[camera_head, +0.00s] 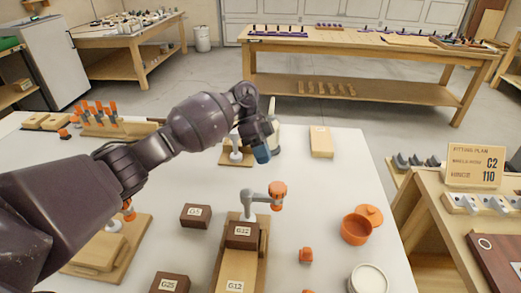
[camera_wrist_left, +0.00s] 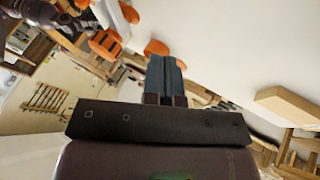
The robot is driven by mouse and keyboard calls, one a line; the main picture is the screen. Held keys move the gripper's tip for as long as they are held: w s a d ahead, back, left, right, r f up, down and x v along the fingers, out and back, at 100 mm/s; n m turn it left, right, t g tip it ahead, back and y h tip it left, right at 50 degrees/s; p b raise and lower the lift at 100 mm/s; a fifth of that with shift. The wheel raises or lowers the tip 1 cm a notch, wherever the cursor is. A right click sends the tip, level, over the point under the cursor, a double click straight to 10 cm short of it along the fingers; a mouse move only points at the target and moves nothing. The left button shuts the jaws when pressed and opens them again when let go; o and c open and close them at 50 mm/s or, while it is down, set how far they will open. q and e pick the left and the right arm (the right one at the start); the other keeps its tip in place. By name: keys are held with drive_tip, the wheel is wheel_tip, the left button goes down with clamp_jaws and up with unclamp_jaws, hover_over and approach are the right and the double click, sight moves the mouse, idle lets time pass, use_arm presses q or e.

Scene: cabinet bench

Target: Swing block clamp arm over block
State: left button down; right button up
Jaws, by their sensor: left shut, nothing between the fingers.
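A grey clamp post with a swing arm (camera_head: 262,197) stands at the back of a wooden fixture base (camera_head: 221,262). The arm points right and ends in an orange knob (camera_head: 278,190), beside the brown block (camera_head: 242,235) rather than over it. The block sits on the base in front of the post, with a pale block (camera_head: 237,268) marked G12 nearer. My left gripper (camera_head: 262,153) is shut and empty, in the air behind and above the clamp. Its dark fingers (camera_wrist_left: 166,70) are together in the left wrist view. My right gripper is not in view.
Another clamp fixture (camera_head: 237,153) stands behind my left gripper. Brown blocks (camera_head: 196,216) lie left of the base. An orange pot (camera_head: 356,229), a small orange piece (camera_head: 306,256) and a white round container (camera_head: 368,278) stand right.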

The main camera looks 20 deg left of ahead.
sight(262, 198)
use_arm(q)
drive_tip(key=s+d+f, duration=0.4)
drive_tip(key=s, duration=0.2)
drive_tip(key=shift+f, duration=0.35)
